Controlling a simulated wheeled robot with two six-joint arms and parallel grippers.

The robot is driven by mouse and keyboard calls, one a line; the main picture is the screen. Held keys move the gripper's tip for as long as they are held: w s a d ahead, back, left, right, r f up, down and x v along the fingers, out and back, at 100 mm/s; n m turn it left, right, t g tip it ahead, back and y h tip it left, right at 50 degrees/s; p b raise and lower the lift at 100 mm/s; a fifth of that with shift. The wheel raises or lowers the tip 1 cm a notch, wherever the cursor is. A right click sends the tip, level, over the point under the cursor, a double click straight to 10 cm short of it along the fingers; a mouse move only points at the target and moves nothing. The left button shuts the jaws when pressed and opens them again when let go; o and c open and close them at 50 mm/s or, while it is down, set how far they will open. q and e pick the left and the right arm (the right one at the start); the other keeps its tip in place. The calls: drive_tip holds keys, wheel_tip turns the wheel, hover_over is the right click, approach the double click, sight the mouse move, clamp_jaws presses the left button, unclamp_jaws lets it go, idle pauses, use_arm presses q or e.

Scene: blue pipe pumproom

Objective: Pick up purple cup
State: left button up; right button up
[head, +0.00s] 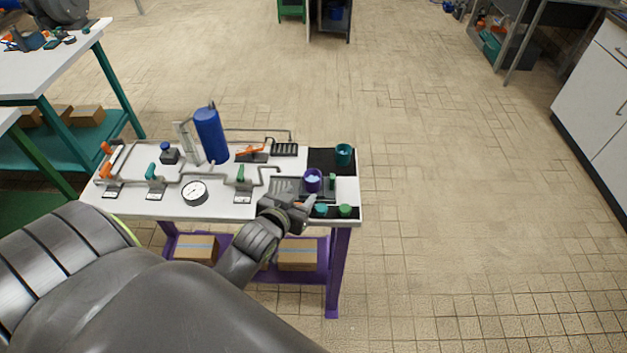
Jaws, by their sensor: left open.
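The purple cup (313,180) stands upright near the right end of the white-topped table (225,205), with something pale inside it. My left gripper (305,202) is open just in front of the cup, at the table's front edge. I cannot tell whether its fingers touch the cup. My left arm comes in from the lower left and covers part of the front edge. My right gripper is not in view.
A teal cup (343,154) stands behind on a black mat. Teal and green caps (345,210) sit at the front right corner. A blue cylinder (211,134), a pressure gauge (194,193) and grey pipes with valves fill the left. Open floor lies right.

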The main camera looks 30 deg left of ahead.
sight(309, 184)
use_arm(q)
drive_tip(key=x, duration=0.4)
drive_tip(key=shift+p+x, duration=0.65)
drive_tip(key=shift+x, duration=2)
drive_tip(key=shift+r, duration=0.15)
drive_tip(key=c, duration=0.6)
